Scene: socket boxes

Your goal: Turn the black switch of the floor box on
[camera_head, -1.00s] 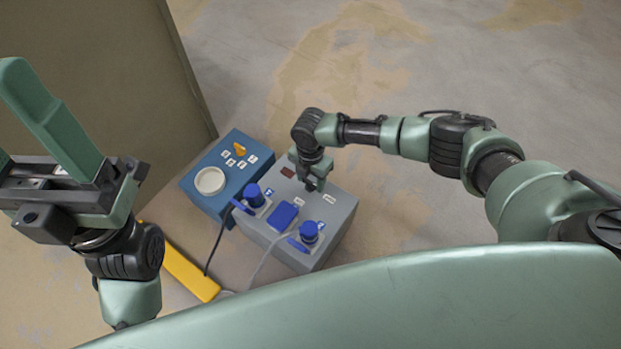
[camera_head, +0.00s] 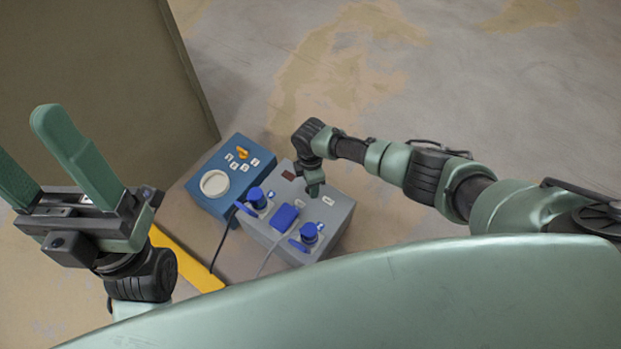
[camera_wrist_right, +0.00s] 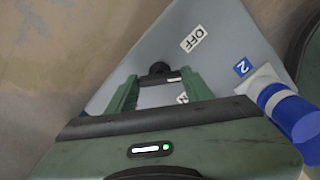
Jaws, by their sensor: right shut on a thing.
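The grey floor box (camera_head: 335,221) stands at the middle of the head view. My right gripper (camera_head: 314,190) is down at its top face, near the far right part. In the right wrist view, the black switch (camera_wrist_right: 159,69) shows between the fingertips of my right gripper (camera_wrist_right: 158,78), which is shut on it. An OFF label (camera_wrist_right: 193,39) lies beside the switch on the bare grey face. Another label (camera_wrist_right: 182,98) is partly hidden by a finger. In the head view my gripper hides the switch. My left gripper (camera_head: 22,135) is open and empty at the left, away from the boxes.
The grey box carries blue plugs (camera_head: 257,197) (camera_head: 309,231) and a blue cover (camera_head: 285,216), with cables running off. A blue box (camera_head: 205,201) with a round white socket and an orange knob (camera_head: 242,153) stands beside it. A yellow strip (camera_head: 198,272) lies in front. Floor beyond is clear.

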